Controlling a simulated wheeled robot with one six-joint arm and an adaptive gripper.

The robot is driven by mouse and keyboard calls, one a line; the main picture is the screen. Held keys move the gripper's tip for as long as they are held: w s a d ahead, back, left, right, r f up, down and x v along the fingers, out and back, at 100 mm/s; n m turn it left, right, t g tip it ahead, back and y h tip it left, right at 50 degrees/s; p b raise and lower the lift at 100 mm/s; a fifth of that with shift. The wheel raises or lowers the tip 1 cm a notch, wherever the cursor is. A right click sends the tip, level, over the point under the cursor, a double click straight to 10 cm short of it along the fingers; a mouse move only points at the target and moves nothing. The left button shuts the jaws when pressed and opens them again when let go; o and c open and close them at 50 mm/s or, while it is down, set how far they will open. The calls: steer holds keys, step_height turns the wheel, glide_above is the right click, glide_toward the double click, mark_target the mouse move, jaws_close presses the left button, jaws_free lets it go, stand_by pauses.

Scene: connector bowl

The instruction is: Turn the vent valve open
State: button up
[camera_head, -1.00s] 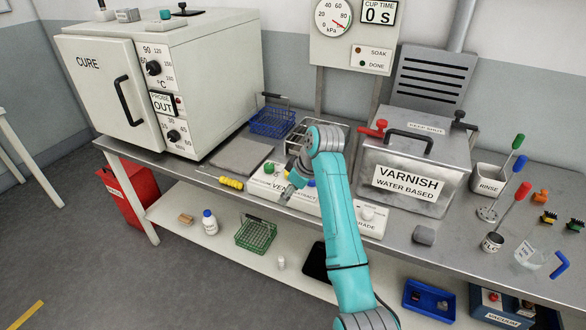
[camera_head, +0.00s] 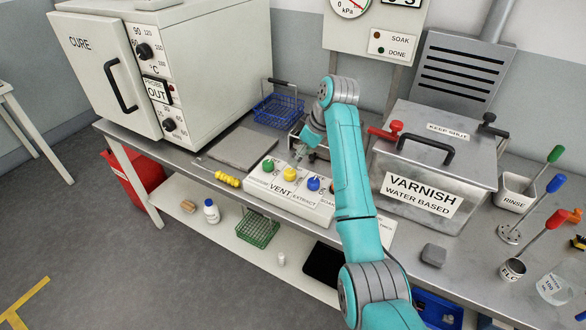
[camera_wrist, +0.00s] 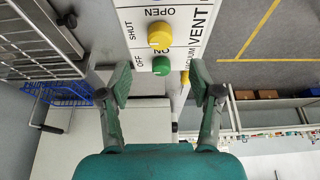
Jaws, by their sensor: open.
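A white control panel (camera_head: 296,200) on the bench carries a green knob (camera_head: 268,165), a yellow knob (camera_head: 290,174) and a blue knob (camera_head: 313,184). The word VENT stands on its front below the yellow knob. In the wrist view the yellow knob (camera_wrist: 161,35) has OPEN and SHUT printed beside it, and the green knob (camera_wrist: 161,65) has OFF beside it. My gripper (camera_wrist: 160,88) is open and empty, with the green knob nearest the gap between its fingers. In the head view my gripper (camera_head: 302,152) is just behind the panel's knobs. No finger visibly touches a knob.
The varnish tank (camera_head: 432,165) with a red handle (camera_head: 388,132) stands right of my arm. A blue wire basket (camera_head: 277,110) and the cure oven (camera_head: 110,70) are behind and left. A yellow-handled tool (camera_head: 227,179) lies left of the panel. A grey plate (camera_head: 240,148) lies flat nearby.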

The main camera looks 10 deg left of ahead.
mark_target(291, 171)
steer(key=x, duration=0.8)
steer(key=shift+f, duration=0.35)
steer(key=c, duration=1.1)
